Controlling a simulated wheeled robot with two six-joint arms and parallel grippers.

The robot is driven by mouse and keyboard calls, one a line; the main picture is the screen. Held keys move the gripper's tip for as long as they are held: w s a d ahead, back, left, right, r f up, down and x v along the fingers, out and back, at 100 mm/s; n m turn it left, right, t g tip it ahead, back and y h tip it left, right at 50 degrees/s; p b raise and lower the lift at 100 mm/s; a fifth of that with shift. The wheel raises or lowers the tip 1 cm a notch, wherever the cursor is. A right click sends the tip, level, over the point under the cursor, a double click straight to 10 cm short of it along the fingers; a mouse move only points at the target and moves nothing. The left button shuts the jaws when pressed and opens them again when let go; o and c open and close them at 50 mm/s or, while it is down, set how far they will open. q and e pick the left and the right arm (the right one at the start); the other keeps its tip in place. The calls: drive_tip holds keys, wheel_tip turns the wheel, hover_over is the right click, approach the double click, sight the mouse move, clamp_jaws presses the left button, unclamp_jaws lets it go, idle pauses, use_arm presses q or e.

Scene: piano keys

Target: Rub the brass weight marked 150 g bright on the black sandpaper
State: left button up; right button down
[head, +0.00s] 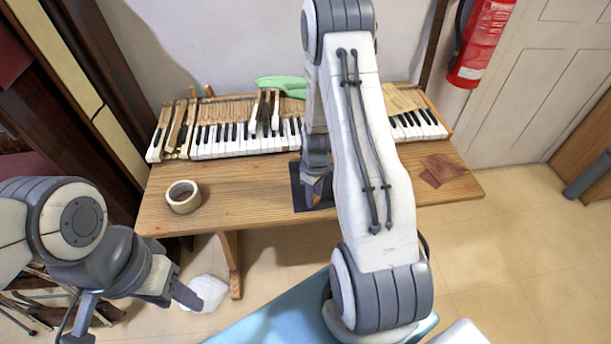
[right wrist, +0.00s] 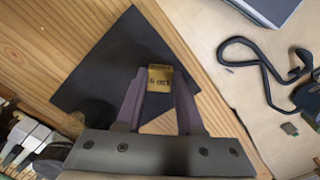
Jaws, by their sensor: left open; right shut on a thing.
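The brass weight (right wrist: 160,80), with its 150 g mark upside down in the right wrist view, sits between the fingers of my right gripper (right wrist: 159,76). That gripper is shut on it. The black sandpaper (right wrist: 118,58) lies flat on the wooden table under the weight; I cannot tell whether they touch. In the head view the sandpaper (head: 300,188) shows beside my right gripper (head: 318,192), and my right arm hides part of it. The weight is not clear there. My left gripper (head: 130,314) is open and empty, low at the left, off the table.
A tape roll (head: 184,207) stands on the table (head: 240,200) left of the sandpaper. A piano keyboard (head: 225,148) spans the back, with a green thing (head: 281,84) behind it. Reddish-brown sheets (head: 441,168) lie at the right. The table between tape and sandpaper is clear.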

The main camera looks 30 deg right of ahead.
wheel_tip(320, 180, up, 3)
drive_tip(key=shift+a+f+p, duration=0.1)
drive_tip(key=shift+f+p, duration=0.1)
drive_tip(key=shift+p, duration=0.3)
drive_tip(key=shift+r+p, duration=0.5)
drive_tip(key=shift+r, duration=0.05)
drive_tip(key=shift+r+p, duration=1.8)
drive_tip(key=shift+r, duration=0.45)
